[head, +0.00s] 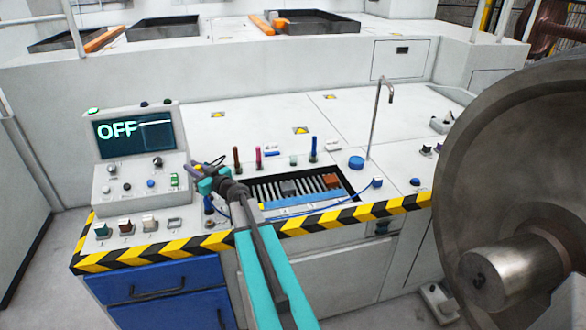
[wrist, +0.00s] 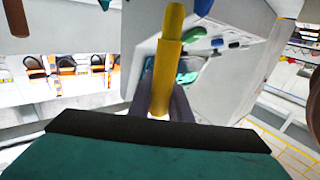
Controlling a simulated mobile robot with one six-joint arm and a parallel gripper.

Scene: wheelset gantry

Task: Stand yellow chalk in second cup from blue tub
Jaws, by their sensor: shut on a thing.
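My gripper (head: 206,172) is over the left part of the bench, in front of the control box with the screen. In the wrist view its dark fingers (wrist: 160,100) are shut on a yellow chalk (wrist: 170,45), which sticks out well past them. A blue tub (head: 356,162) stands on the bench right of centre. To its left, the nearest cup holds a blue chalk (head: 313,148). The second cup (head: 293,160) looks pale and empty. Further left stand a magenta chalk (head: 258,157) and a dark red chalk (head: 236,158). The gripper is left of all these cups.
A slotted tray recess (head: 325,182) lies in front of the cups. A thin upright pipe (head: 376,115) stands beside the tub. The control box (head: 137,150) reading OFF is at the left. A large metal wheel (head: 540,170) fills the right side. The bench behind the cups is mostly clear.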

